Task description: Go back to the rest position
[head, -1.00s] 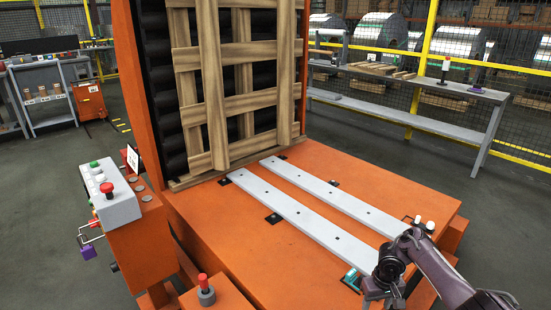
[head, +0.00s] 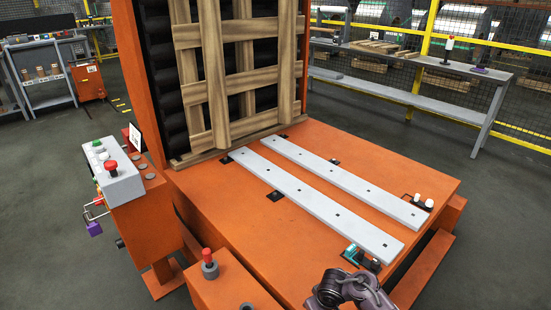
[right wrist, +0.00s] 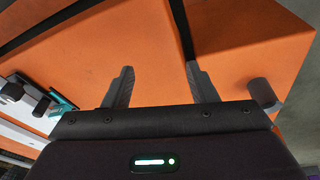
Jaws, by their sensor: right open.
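My right arm shows at the bottom of the head view, near the front edge of the orange machine bed (head: 215,210); its fingers are out of that view. In the right wrist view my right gripper (right wrist: 160,85) is open, its two dark fingers apart with nothing between them. Orange surface lies behind the fingers. My left gripper is not in view. Two pale steel strips, the left one (head: 310,200) and the right one (head: 345,183), lie flat side by side on the bed.
A wooden slatted frame (head: 235,75) stands upright at the back of the bed. A control box (head: 113,172) with buttons and a red knob is at the left. A teal-and-black piece (head: 355,254) lies by the strips' near end.

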